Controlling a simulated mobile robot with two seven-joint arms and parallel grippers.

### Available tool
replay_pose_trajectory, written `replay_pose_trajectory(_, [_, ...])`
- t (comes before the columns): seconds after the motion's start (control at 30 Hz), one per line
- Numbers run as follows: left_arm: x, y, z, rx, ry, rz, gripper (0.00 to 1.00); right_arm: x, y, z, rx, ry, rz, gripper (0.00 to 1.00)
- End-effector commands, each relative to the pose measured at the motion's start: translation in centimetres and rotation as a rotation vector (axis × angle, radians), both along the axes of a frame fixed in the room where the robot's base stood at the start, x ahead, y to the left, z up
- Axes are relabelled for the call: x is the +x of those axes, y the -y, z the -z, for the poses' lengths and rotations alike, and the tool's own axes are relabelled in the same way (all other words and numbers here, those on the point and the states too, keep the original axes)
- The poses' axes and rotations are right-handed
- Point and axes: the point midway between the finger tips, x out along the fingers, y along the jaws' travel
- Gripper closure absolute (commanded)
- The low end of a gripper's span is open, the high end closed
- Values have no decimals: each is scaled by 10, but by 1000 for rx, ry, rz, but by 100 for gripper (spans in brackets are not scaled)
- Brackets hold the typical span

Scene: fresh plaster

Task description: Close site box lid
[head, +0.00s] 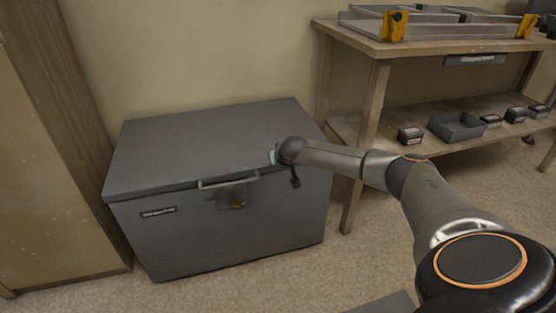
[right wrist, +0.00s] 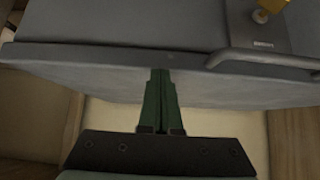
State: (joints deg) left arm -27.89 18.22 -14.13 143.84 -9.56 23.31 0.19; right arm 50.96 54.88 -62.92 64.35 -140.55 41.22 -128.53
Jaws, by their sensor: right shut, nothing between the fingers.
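The grey site box (head: 225,225) stands on the floor against the wall. Its lid (head: 205,145) lies flat over the top in the head view, and I see no gap under it. A bar handle (head: 228,182) runs along the lid's front edge, above a latch plate with a yellow part (head: 235,202). My right gripper (head: 276,157) is at the lid's front edge, right of the handle, mostly hidden by its wrist. In the right wrist view its green fingers (right wrist: 160,73) are shut and empty, with tips at the lid's edge (right wrist: 100,72). My left gripper is not in view.
A wooden workbench (head: 375,47) stands to the right, with trays on top and small dark boxes (head: 411,135) and an open bin (head: 457,126) on its lower shelf. A tall wooden panel (head: 50,150) stands close on the left.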

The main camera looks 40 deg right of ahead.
Motion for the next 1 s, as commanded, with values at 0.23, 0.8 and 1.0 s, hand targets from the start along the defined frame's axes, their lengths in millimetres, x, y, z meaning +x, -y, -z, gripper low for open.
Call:
replay_pose_trajectory(0.23, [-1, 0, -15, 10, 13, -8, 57, -8, -2, 1, 7, -24, 3, 100])
replay_pose_trajectory(0.8, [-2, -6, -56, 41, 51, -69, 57, -59, -17, -30, -11, 7, 8, 100])
replay_pose_trajectory(1.0, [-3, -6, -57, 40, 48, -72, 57, -81, -28, -22, -11, 10, 9, 100])
